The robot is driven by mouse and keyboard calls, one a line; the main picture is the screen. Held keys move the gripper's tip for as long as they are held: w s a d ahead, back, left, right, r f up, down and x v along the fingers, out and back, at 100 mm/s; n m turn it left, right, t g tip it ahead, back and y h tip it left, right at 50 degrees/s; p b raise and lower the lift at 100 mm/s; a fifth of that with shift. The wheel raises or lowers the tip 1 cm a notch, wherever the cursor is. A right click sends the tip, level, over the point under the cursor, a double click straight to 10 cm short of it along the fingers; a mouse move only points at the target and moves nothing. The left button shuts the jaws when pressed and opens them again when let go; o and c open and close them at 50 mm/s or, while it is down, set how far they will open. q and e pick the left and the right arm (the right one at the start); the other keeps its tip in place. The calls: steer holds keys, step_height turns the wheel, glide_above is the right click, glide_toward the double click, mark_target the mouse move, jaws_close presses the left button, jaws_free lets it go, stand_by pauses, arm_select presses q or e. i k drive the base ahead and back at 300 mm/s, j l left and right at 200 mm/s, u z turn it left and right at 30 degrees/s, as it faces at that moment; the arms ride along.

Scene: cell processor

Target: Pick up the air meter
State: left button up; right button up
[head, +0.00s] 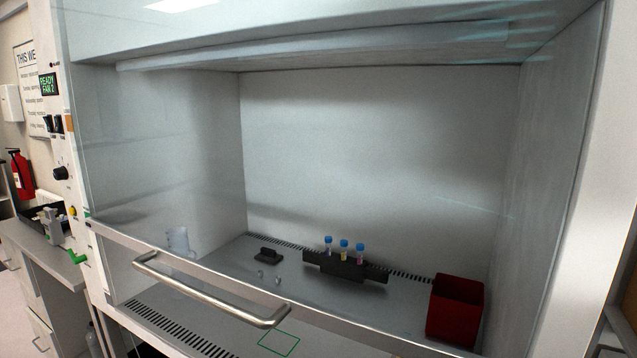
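No object is clearly recognisable as the air meter. A small grey device (52,224) stands at the dark tray on the left bench, and I cannot tell whether it is the meter. A small black object (268,256) lies on the floor of the fume hood, and its kind is also unclear. Neither of my grippers is in view.
The hood's glass sash has a metal bar handle (205,292) across its front. Inside are a black rack (345,267) with three blue-capped tubes, a red bin (455,310) and a clear beaker (178,240). The left bench (30,242) carries a black tray.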

mark_target(53, 226)
steer(key=u, duration=1.6)
steer(key=i+j+u, duration=0.35)
steer(key=i, duration=0.5)
steer(key=i+u, duration=0.35)
steer(key=i, duration=0.45)
steer(key=i+z, duration=0.2)
steer(key=i, duration=0.2)
steer(key=i+j+z, duration=0.2)
steer(key=i, duration=0.25)
steer(key=i+j+z, duration=0.2)
steer(key=i, duration=0.2)
steer(key=i+j+z, duration=0.1)
steer(key=z, duration=0.25)
steer(key=i+j+z, duration=0.2)
steer(key=i+z, duration=0.15)
steer(key=i+j+z, duration=0.15)
steer(key=z, duration=0.15)
